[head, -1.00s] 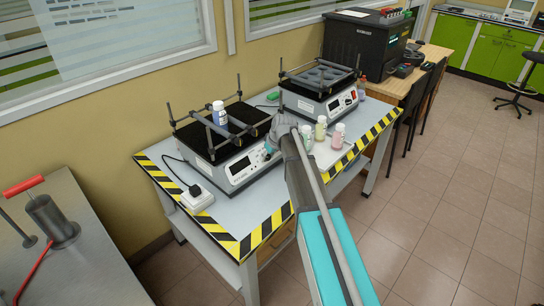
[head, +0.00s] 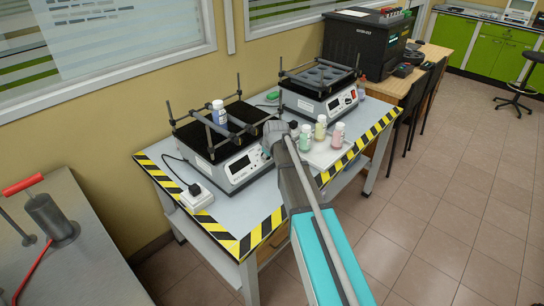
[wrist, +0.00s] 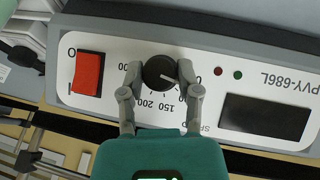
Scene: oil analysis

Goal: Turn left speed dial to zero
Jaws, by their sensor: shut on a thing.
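The left shaker (head: 238,168) is a white box with a black top, standing on the table with a bottle (head: 219,112) on it. In the wrist view its front panel (wrist: 205,118) appears roughly upside down, with a black round speed dial (wrist: 159,73). My gripper (wrist: 160,72) is shut on the dial, one finger on each side. A white pointer mark shows on the dial's lower right. Scale numbers including 150 and 200 show around it; the fingers hide part of the scale. In the head view my arm's end hides the dial.
A red switch (wrist: 88,73) and a dark display (wrist: 265,117) flank the dial. The right shaker (head: 320,98) stands behind. Several small bottles, including a pink one (head: 338,133), stand close to my arm. A white plug block (head: 195,197) lies left of the shaker.

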